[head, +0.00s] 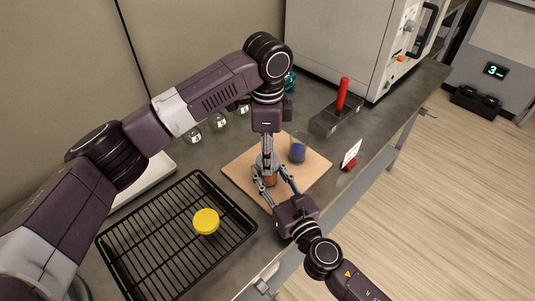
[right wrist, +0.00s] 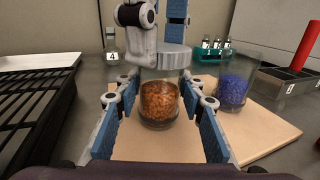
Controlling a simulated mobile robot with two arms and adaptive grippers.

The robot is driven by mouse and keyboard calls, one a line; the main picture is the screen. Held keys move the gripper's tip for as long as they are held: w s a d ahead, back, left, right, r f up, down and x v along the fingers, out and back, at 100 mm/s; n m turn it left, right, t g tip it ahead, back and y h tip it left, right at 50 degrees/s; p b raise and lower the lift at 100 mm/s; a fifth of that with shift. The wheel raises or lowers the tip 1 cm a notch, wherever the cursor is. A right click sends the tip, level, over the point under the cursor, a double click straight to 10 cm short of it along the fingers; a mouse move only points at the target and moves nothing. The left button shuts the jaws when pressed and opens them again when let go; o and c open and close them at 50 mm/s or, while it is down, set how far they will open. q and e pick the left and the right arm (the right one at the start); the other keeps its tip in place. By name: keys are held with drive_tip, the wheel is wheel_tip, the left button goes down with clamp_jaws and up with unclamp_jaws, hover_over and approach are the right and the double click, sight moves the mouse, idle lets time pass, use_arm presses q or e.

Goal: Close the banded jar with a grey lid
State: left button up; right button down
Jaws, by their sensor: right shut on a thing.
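The banded jar (right wrist: 159,101) stands upright on a wooden board (head: 237,171), with orange-brown grains and a dark band low on its glass. My right gripper (head: 272,184) is shut around the jar; its blue pads show on both sides in the right wrist view (right wrist: 160,112). My left gripper (head: 267,153) points down from above, its fingers around the grey lid (right wrist: 173,57). The lid is at the jar's mouth; a finger hides its left part. I cannot tell whether it is seated or just above the rim.
A glass jar with blue grains (head: 298,152) stands close behind on the board. A yellow lid (head: 206,221) lies on a black wire rack (head: 160,262).

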use_arm(q)
drive_tip(key=m, duration=0.7)
drive_tip(key=shift+w, duration=0.1)
drive_tip(key=m, duration=0.5)
drive_tip(key=shift+m, duration=0.4)
drive_tip(key=m, duration=1.3)
drive_tip(key=shift+d+m, duration=0.1)
drive_tip(key=shift+m, duration=0.2)
drive_tip(key=o, duration=0.7)
drive_tip(key=shift+o, duration=0.2)
